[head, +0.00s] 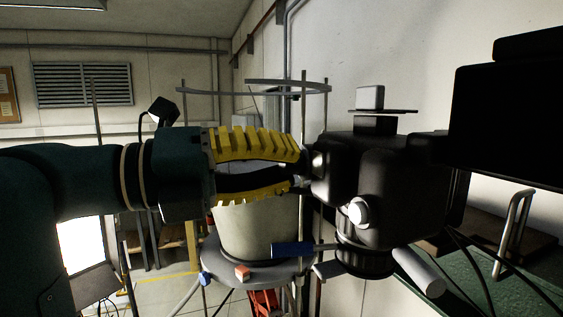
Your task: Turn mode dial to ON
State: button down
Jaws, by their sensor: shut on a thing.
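A bulky black device (375,180) stands right of centre in the head view. My gripper (300,168) reaches in from the left, with yellow ribbed fingers level and their tips at the device's left side. The fingertips are closed on a small dark part there, which looks like the mode dial (309,162). The fingers hide most of it, and no ON mark or pointer can be read. A pale round knob (358,212) is on the device's front, and a pale block (370,97) is on top.
A pale cylindrical tank (260,230) stands on a grey round base (220,267) behind and below my gripper. Thin upright rods and a grey ring (288,87) stand behind. Cables hang at lower right.

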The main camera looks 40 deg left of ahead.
jog(key=m, duration=0.4)
dwell(0.3)
jog(key=shift+m, duration=1.1)
jog(key=c, duration=0.9)
grip_release()
jog(key=v, duration=0.7)
